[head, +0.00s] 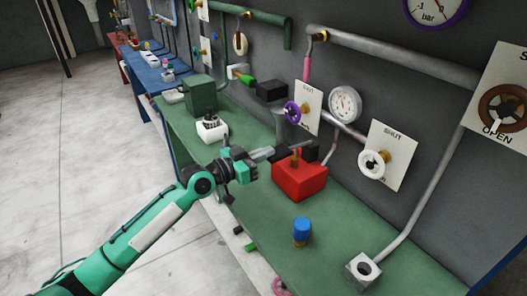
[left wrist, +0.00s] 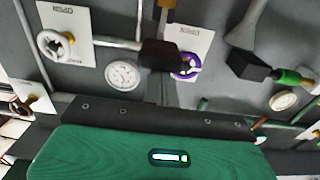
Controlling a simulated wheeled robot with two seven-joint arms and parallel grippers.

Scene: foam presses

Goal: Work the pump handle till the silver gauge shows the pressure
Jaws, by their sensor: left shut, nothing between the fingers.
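The silver gauge (head: 345,103) hangs on the grey wall between a purple handwheel and a white handwheel. It also shows in the left wrist view (left wrist: 122,74); its reading is too small to tell. A red box-shaped unit (head: 300,182) with a brass fitting on top stands on the green bench. A black bar, seemingly the pump handle (head: 311,151), shows behind it, partly hidden. My left gripper (head: 272,152) is shut and empty just left of the bar. In the left wrist view a black block (left wrist: 160,54) lies at its fingertips; I cannot tell whether they touch. My right gripper is out of view.
The purple handwheel (head: 292,113) and white handwheel (head: 372,164) sit on wall plates. A blue-topped knob (head: 302,230) and a grey block with a hole (head: 362,270) are on the bench (head: 345,225). A dark green box (head: 201,96) stands farther back. The bench front is mostly clear.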

